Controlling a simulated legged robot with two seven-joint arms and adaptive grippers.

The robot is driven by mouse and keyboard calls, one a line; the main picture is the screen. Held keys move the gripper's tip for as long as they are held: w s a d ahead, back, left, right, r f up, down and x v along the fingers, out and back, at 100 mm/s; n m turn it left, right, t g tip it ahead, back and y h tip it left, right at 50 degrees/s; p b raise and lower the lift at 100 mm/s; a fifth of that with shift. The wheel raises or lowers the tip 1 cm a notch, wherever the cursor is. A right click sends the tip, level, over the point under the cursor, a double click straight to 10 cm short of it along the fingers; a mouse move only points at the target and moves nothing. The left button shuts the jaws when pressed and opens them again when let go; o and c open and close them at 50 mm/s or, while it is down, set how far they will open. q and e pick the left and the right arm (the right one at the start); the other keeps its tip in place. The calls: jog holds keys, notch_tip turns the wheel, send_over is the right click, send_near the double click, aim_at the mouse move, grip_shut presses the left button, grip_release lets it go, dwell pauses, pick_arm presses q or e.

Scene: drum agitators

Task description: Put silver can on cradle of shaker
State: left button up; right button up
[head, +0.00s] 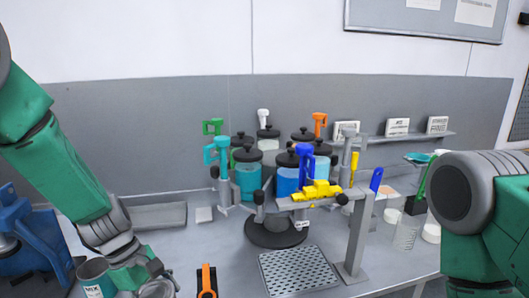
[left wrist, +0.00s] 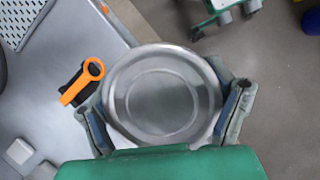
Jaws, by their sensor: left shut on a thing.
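My left gripper (left wrist: 165,115) is shut on the silver can (left wrist: 162,92), whose round metal lid fills the middle of the left wrist view, with a finger on each side. In the head view the left gripper (head: 140,277) is at the bottom left, and the can's top (head: 157,289) shows partly, cut by the lower edge. A blue machine (head: 35,240) with a grey part stands at the far left, left of my gripper; it may be the shaker, but I cannot make out its cradle. My right arm enters at the right; its gripper is out of view.
A labelled can (head: 95,279) stands beside my left gripper. An orange-handled tool (head: 206,281) lies to its right, also in the left wrist view (left wrist: 85,80). A perforated plate (head: 297,270) and a carousel (head: 275,232) of lidded jars and coloured clamps occupy the centre.

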pick_arm(q)
jog(key=shift+o, duration=0.2)
jog(key=s+m, duration=0.1)
jog(key=m, duration=0.1)
jog(key=s+m+g+y, duration=0.1)
jog(key=m, duration=0.1)
jog(key=s+m+g, duration=0.1)
jog(key=m, duration=0.1)
jog(key=shift+s+d+f, duration=0.3)
jog(key=shift+s+f, duration=0.05)
jog(key=s+a+m+g+y, duration=0.1)
jog(key=s+a+m+y, duration=0.2)
jog(key=m, duration=0.5)
notch_tip(320, 180, down, 18)
jog(key=s+m+b, duration=0.1)
jog(key=b, duration=1.7)
jog(key=shift+s+d, duration=0.2)
jog(key=shift+d, duration=0.05)
pick_arm(e)
notch_tip(320, 180, down, 18)
jog(key=shift+c, duration=0.7)
pick_arm(q)
jog(key=shift+a+r, duration=0.1)
pick_arm(e)
jog(key=shift+a, duration=0.1)
